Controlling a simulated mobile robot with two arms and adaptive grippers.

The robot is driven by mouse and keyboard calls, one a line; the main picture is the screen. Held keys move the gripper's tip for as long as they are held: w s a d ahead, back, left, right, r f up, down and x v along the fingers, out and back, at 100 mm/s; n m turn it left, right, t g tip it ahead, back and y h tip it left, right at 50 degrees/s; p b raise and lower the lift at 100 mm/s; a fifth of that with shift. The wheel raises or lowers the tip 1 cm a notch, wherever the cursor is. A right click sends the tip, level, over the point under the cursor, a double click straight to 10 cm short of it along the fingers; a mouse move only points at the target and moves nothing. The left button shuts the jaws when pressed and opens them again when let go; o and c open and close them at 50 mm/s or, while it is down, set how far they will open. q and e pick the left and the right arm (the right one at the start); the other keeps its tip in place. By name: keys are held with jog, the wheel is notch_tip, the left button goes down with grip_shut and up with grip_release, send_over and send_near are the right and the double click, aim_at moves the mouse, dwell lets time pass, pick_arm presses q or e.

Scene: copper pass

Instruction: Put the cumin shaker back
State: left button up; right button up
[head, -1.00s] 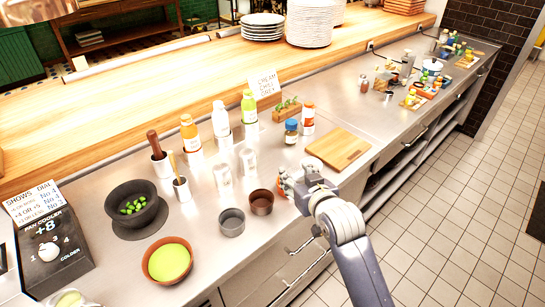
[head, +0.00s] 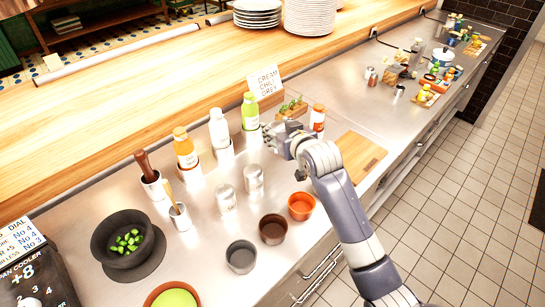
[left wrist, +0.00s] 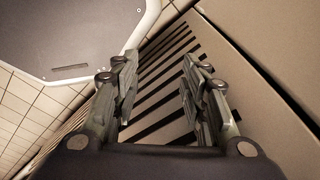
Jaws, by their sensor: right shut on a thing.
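My left gripper (left wrist: 158,95) shows only in the left wrist view. Its fingers are apart with nothing between them.
A wooden board (head: 360,158) lies right of my right arm. A small herb planter (head: 293,107) and a sign (head: 266,82) are behind.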

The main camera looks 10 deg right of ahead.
jog(key=f, duration=0.2)
jog(key=s+f+p, duration=0.1)
jog(key=f, duration=0.2)
jog(key=shift+s+f, duration=0.15)
jog(key=shift+f, duration=0.15)
jog(key=f, duration=0.2)
jog(key=shift+w+f, duration=0.2)
jog(key=shift+f, duration=0.1)
jog(key=shift+s+f, duration=0.1)
jog(key=shift+f, duration=0.3)
jog(key=o, duration=1.1)
jog(key=shift+c, duration=0.2)
jog(key=shift+o, duration=0.3)
jog(key=shift+r, duration=0.1)
pick_arm(q)
jog(key=s, duration=0.2)
jog(key=s+r, duration=0.1)
jog(key=s, duration=0.1)
jog(key=shift+s+a+r, duration=0.1)
jog(key=shift+s, duration=0.1)
pick_arm(e)
jog(key=shift+r, duration=0.1)
